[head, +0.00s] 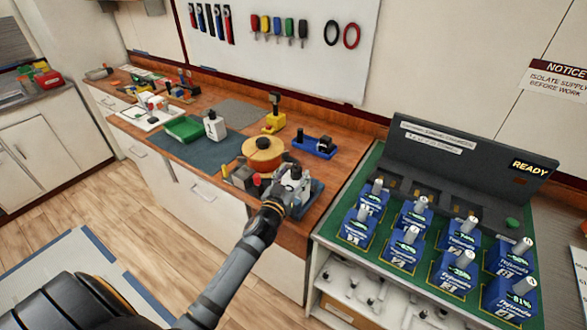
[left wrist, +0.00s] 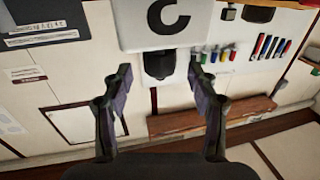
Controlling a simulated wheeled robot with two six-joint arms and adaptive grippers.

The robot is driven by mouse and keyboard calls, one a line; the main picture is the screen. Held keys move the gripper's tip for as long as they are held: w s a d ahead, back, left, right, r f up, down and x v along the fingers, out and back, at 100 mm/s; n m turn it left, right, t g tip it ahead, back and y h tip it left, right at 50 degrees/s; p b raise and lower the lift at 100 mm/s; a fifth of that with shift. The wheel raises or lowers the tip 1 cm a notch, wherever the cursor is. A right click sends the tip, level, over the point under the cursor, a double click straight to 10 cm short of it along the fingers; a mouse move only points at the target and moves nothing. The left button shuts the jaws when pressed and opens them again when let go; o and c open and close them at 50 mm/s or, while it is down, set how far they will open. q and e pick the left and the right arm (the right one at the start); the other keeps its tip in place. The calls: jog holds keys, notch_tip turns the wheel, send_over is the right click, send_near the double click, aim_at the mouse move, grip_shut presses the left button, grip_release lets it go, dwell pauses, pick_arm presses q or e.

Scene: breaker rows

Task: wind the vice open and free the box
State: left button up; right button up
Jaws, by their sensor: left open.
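My left gripper (head: 292,182) is over the near right end of the wooden bench, by a blue tray (head: 316,190). In the left wrist view my left gripper (left wrist: 160,85) has its fingers wide apart. A white object (left wrist: 140,32) with a dark C-shaped mark and a dark part (left wrist: 160,64) below it shows beyond the fingers, with nothing seen gripped. I cannot clearly make out the vice or its box. A small grey block (head: 243,178) with red and yellow parts beside it stands left of the gripper. My right gripper is not in view.
A round orange-brown item (head: 263,151), a yellow stand (head: 273,122), a white bottle (head: 214,126) and a green tray (head: 184,129) are on the bench. Right of it, several blue breakers (head: 407,245) stand on a green-topped cabinet.

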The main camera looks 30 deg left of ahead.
pick_arm(q)
jog(key=shift+w, duration=0.5)
jog(key=shift+c, duration=0.5)
grip_shut()
jog(key=shift+w, duration=0.15)
jog(key=shift+o, duration=0.3)
grip_release()
